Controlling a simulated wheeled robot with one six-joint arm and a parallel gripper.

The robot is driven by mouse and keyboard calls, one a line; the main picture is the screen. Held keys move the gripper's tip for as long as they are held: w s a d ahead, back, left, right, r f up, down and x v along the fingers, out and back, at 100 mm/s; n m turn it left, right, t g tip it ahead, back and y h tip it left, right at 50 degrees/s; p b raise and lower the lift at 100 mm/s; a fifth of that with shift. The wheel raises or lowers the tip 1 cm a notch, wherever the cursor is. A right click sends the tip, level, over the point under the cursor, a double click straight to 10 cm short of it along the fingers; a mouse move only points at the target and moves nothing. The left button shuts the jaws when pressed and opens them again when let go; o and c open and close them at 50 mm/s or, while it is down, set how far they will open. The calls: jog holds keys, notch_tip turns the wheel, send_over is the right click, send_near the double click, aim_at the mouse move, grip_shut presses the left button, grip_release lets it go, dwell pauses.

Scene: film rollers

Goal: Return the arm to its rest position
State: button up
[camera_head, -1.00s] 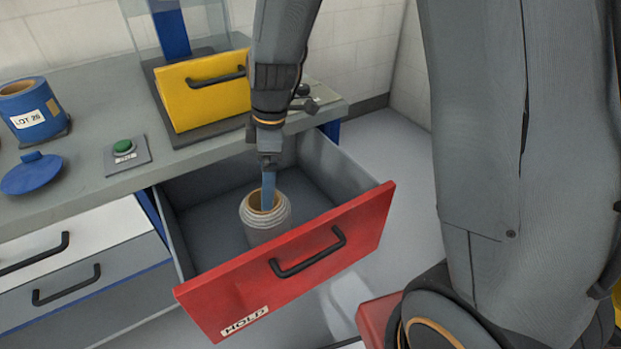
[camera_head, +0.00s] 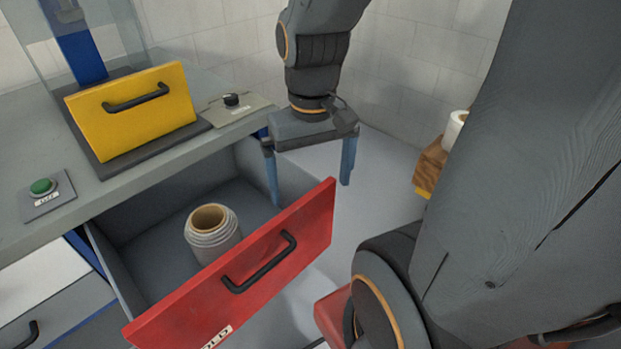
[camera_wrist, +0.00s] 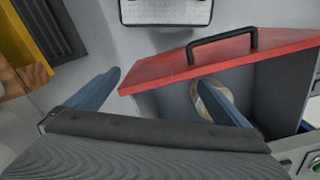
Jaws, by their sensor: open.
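My gripper (camera_head: 310,180) is open and empty, its two blue fingers pointing down and spread wide. In the head view it hangs over the right end of the open red-fronted drawer (camera_head: 262,268), with the left finger over the drawer and the right finger outside it. A grey ribbed roller with a tan hollow core (camera_head: 213,236) stands upright in the drawer, to the left of my gripper and apart from it. In the wrist view my gripper (camera_wrist: 158,95) is above the drawer's end, and one finger partly hides the roller (camera_wrist: 203,108).
A yellow panel with a black handle (camera_head: 130,110), a green button (camera_head: 43,187) and a black knob (camera_head: 231,100) are on the grey counter (camera_head: 120,190). A wooden block with a white roll (camera_head: 440,155) is at the right. Floor is free beyond the drawer.

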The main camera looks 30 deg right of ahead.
jog(key=a+r+n+p, duration=0.1)
jog(key=a+r+p, duration=0.3)
jog(key=p, duration=0.4)
jog(key=shift+s+r+n+p, duration=0.3)
jog(key=shift+s+r+p, duration=0.05)
jog(key=shift+r, duration=0.1)
jog(key=shift+c, duration=0.3)
dwell(0.4)
